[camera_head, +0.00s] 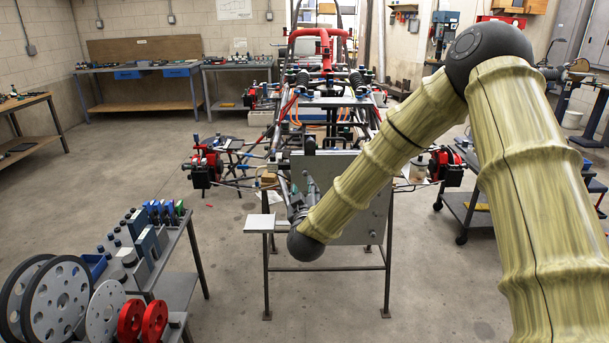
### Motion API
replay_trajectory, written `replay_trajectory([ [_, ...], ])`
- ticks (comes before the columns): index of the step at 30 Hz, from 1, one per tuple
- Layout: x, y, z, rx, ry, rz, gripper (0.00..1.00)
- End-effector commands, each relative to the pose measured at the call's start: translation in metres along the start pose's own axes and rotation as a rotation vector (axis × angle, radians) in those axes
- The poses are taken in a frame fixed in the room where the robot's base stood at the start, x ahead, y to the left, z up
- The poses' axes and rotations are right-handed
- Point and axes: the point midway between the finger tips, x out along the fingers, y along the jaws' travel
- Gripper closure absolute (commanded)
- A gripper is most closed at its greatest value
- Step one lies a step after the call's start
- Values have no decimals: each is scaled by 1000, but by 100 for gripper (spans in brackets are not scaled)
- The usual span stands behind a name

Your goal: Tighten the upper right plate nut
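A large grey plate (350,225) stands upright at the near end of the tube chassis (325,100), on a dark metal stand. My arm crosses in front of the plate from the upper right and covers much of its middle and right part. I cannot make out the upper right plate nut; that corner lies close to or behind my arm. My gripper (309,187) is in front of the plate's left part, pointing up and away from me. It is small in the view; I cannot tell how far its fingers are apart, or whether it touches the plate.
A small flat shelf (259,223) juts out left of the plate. Red brake parts (205,168) stick out left, and more (446,167) stick out right. A parts cart (178,286) with discs is at the lower left. A dark trolley (470,208) stands right. The floor between is clear.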

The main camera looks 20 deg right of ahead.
Motion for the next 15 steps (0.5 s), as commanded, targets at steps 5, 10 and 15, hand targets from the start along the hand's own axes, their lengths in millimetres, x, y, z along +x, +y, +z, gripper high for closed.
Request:
replay_trajectory([
  [5, 28, 1, 0, 2, -1, 1, 62],
  [10, 56, 1, 0, 3, -2, 1, 62],
  [15, 78, 0, 0, 1, -1, 0, 62],
])
